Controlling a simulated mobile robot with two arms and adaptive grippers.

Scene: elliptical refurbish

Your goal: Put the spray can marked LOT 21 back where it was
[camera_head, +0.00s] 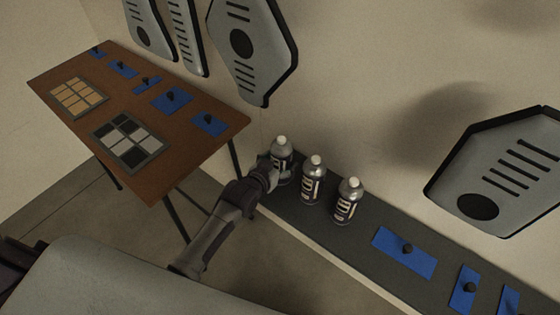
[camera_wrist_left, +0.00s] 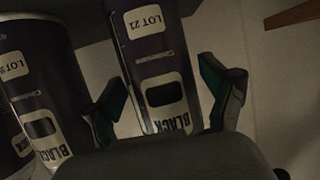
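The spray can marked LOT 21 (camera_wrist_left: 160,65) fills the middle of the left wrist view, its label readable. In the head view it is the leftmost can (camera_head: 281,150) of three in a row on the dark shelf, and it stands upright. My left gripper (camera_head: 272,170) is at this can, low on its near side. In the left wrist view its fingers (camera_wrist_left: 168,95) are spread on either side of the can, with a visible gap at the right finger. The gripper looks open around the can. My right gripper is not in view.
Two similar cans, a middle one (camera_head: 312,182) and a right one (camera_head: 347,203), stand close by. The shelf (camera_head: 370,275) holds blue mats with dark knobs farther right. A brown table (camera_head: 190,165) with trays stands left. Grey panels (camera_head: 250,45) hang on the wall.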

